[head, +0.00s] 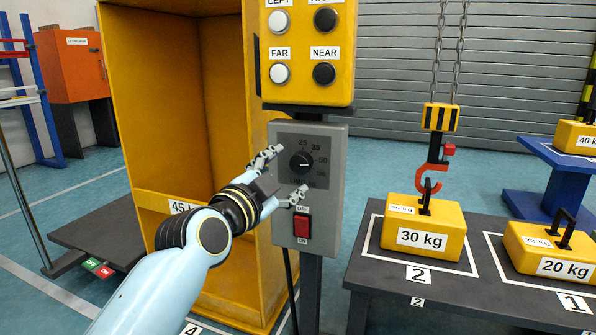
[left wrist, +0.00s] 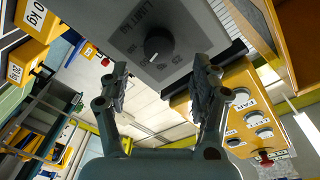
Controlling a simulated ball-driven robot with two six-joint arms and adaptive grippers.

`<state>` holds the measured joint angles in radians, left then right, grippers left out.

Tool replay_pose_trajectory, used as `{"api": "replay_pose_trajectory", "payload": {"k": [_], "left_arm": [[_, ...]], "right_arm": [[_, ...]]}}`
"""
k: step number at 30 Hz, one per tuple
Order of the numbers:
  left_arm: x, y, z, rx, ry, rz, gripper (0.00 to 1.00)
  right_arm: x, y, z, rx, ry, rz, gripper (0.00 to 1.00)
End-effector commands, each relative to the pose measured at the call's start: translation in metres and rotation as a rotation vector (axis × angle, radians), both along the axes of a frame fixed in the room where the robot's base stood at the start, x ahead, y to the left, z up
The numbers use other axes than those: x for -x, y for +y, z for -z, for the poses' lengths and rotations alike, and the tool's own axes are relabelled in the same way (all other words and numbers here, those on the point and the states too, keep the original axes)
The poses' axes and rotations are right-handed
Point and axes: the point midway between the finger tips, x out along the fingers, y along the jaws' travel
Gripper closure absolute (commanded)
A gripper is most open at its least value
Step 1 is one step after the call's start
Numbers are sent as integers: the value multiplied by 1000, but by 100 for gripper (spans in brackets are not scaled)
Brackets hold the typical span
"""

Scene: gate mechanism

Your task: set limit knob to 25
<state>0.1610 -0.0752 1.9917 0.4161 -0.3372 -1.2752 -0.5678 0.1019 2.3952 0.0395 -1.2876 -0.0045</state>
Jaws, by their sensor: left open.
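The limit knob (head: 301,162) is a round black dial on a grey control box (head: 337,215), with 25 printed above it and higher numbers to its right. It also shows in the left wrist view (left wrist: 158,45), above and between the fingers, with a small light mark. I cannot clearly read which number it points to. My left gripper (head: 287,174) is open and empty in front of the box, its fingers spread to either side of the knob's line. In the left wrist view the fingers (left wrist: 160,88) appear apart from the knob. My right gripper is out of view.
A red switch (head: 302,225) marked OFF and ON sits below the knob. A yellow button panel (head: 306,50) is above the box. A yellow cabinet (head: 135,100) stands left. A red hook (head: 428,175) hangs at the 30 kg weight (head: 423,226) on a dark table at right.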

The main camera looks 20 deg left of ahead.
Motion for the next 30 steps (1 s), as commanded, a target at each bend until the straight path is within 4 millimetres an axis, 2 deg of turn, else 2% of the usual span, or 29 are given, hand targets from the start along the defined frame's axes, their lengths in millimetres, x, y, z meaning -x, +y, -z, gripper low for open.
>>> {"api": "replay_pose_trajectory", "payload": {"k": [1,5,9,20,23,30], "left_arm": [[-11,-1,3,-1,1,0,36],[-34,-4,3,0,1,0,36],[-50,-6,4,-1,3,0,36],[-57,-7,1,0,3,0,36],[-57,-7,1,0,3,0,47],[-56,-7,1,0,3,0,78]], "right_arm": [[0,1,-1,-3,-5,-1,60],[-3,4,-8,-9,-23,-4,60],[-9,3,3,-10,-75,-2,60],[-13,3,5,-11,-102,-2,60],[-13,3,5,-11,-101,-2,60],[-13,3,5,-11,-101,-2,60]]}}
